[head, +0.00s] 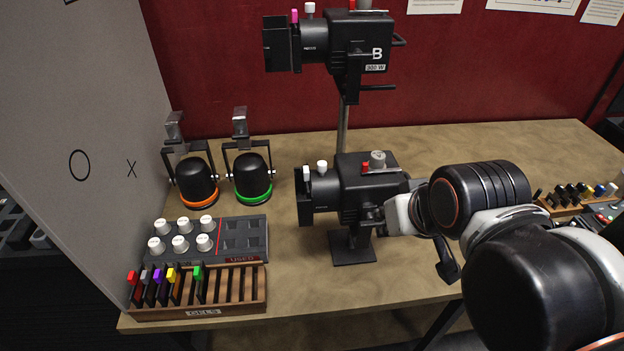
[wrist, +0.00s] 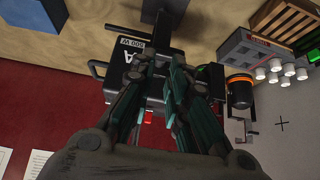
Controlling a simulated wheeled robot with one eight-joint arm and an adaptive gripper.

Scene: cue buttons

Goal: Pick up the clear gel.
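A dark gel rack (head: 204,312) labelled GELS stands at the front left in the head view. It holds several gels with coloured tabs, among them a pale grey one (head: 145,276). A white tab (head: 306,173) also stands on the front of the lower black projector (head: 362,195). I cannot tell from the tabs which gel is the clear one. In the wrist view my gripper (wrist: 162,62) has its dark green fingers apart over the projector, with no gel visible between them. In the head view its fingertips cannot be made out beside the projector.
A second projector marked B (head: 345,45) is above on a pole. Two hanging lamps, one with an orange ring (head: 198,192) and one with a green ring (head: 252,190), stand behind a grey tray (head: 240,238) with white knobs. A small stand (head: 575,200) is far right. The front middle of the table is clear.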

